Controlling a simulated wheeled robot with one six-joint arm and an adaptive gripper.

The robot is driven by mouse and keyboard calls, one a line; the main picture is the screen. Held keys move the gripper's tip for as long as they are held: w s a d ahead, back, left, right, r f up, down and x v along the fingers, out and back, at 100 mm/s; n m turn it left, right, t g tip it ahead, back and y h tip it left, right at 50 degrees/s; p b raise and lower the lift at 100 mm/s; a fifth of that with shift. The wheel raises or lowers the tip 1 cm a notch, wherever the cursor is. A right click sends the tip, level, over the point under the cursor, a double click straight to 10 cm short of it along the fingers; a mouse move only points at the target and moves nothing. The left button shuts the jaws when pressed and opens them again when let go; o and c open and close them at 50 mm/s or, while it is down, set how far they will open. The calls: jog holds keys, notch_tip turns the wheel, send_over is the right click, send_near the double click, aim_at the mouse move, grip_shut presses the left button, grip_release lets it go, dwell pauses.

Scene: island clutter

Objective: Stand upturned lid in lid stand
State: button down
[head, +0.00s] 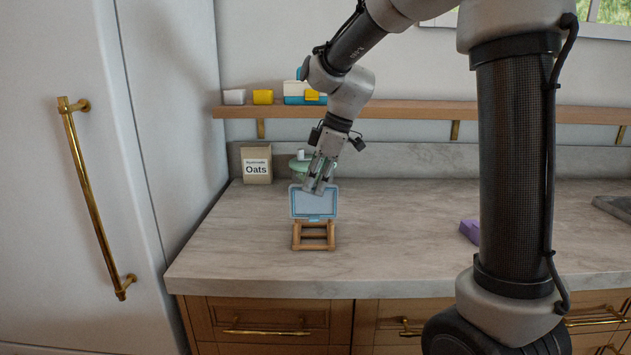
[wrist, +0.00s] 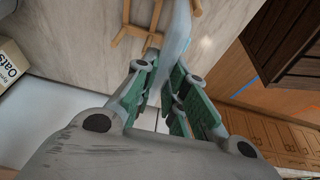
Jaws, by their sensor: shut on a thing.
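A light blue rectangular lid (head: 314,206) stands roughly upright on edge in the head view, directly above and behind the wooden lid stand (head: 314,245). The lid's lower edge overlaps the stand's top in the picture; I cannot tell if it sits in the slot or hovers. My gripper (head: 319,182) is shut on the lid's upper edge. In the wrist view the lid (wrist: 177,42) shows edge-on between the green finger pads of my gripper (wrist: 165,85). Part of the wooden stand (wrist: 137,30) shows just beyond the lid.
An oats box (head: 257,165) stands at the back left of the counter. A green pot (head: 299,167) is behind my gripper. A purple object (head: 469,230) lies to the right. The shelf (head: 400,109) holds several small containers. The counter between stand and purple object is clear.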

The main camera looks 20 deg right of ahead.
aim_at(312, 213)
jog(key=shift+f, duration=2.9)
jog(key=c, duration=1.4)
grip_release()
jog(key=shift+o, duration=0.2)
jog(key=v, duration=1.2)
jog(key=shift+d, duration=0.1)
jog(key=shift+m, duration=0.8)
jog(key=s+d+f+m+t+h, duration=0.1)
jog(key=s+d+m, duration=0.2)
jog(key=s, duration=0.5)
jog(key=s+d+f+m+t+h, duration=0.1)
jog(key=s+d+m, duration=0.3)
jog(key=s, duration=0.4)
jog(key=s+d+f+m+t+h, duration=0.1)
jog(key=s+d+m, duration=0.2)
jog(key=s, duration=0.6)
jog(key=m, duration=0.2)
jog(key=shift+d+m, duration=0.4)
